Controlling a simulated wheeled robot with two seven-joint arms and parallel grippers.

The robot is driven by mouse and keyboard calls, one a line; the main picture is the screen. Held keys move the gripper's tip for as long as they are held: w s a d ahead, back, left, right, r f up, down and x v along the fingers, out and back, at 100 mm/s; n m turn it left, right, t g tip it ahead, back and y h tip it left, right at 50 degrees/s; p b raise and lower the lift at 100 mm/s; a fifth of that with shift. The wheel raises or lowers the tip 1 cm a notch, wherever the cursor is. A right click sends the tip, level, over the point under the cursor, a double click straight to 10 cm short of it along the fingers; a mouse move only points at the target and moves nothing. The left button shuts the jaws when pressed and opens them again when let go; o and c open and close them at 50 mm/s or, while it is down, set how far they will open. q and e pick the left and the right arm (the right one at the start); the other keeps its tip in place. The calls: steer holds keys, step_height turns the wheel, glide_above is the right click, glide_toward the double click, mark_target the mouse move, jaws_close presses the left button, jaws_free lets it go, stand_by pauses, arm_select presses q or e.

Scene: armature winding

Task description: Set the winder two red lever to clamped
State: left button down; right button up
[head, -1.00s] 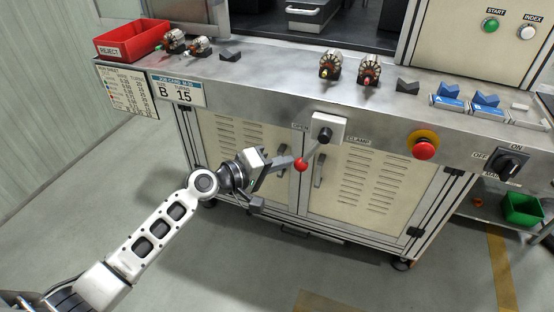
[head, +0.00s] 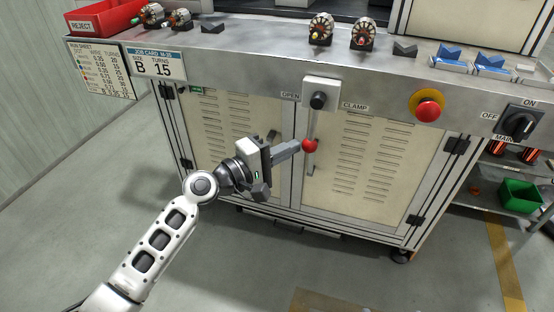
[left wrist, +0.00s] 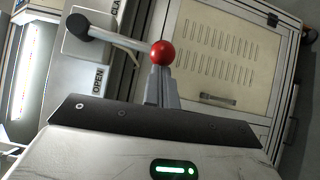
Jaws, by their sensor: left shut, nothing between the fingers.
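The lever's red ball (head: 310,146) hangs at the end of a light rod below a black pivot (head: 318,100) on a white plate, between the OPEN label (head: 290,95) and the CLAMP label (head: 355,106). In the left wrist view the ball (left wrist: 162,53) sits right at the tips of the shut fingers (left wrist: 160,88). My right gripper is not in view.
A red emergency button (head: 428,108) and a black rotary switch (head: 520,122) are on the front panel to the right. Wound armatures (head: 320,29) stand on the top ledge. Cabinet door handles lie behind the lever. Open floor lies in front.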

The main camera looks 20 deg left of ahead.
arm_select(q)
steer(key=d+n+t+h+b, duration=0.1)
steer(key=d+n+t+b, duration=0.2)
steer(key=d+n+b, duration=0.3)
steer(key=shift+f+t+b, duration=0.3)
steer(key=shift+f+b, duration=0.1)
steer(key=shift+b, duration=0.75)
arm_select(e)
step_height(320, 180, down, 12)
steer(key=w+a+g, duration=0.1)
steer(key=a, duration=0.1)
steer(key=shift+a+r+n+g+y, duration=0.2)
steer(key=shift+n+g+y, duration=0.1)
steer(key=shift+n+y, duration=0.1)
arm_select(q)
steer(key=shift+s, duration=0.1)
steer(key=w+a+b+v, duration=0.2)
steer(key=b+v, duration=0.3)
steer(key=v, duration=0.8)
steer(key=shift+f, duration=0.4)
arm_select(e)
steer(key=shift+w+a+f+t+y, duration=0.15)
steer(key=shift+w+a+t+y, duration=0.15)
steer(key=shift+a, duration=0.25)
steer(key=shift+w+a+f+t+y, duration=0.1)
steer(key=shift+w+a+t+y, duration=0.15)
steer(key=shift+a, duration=0.25)
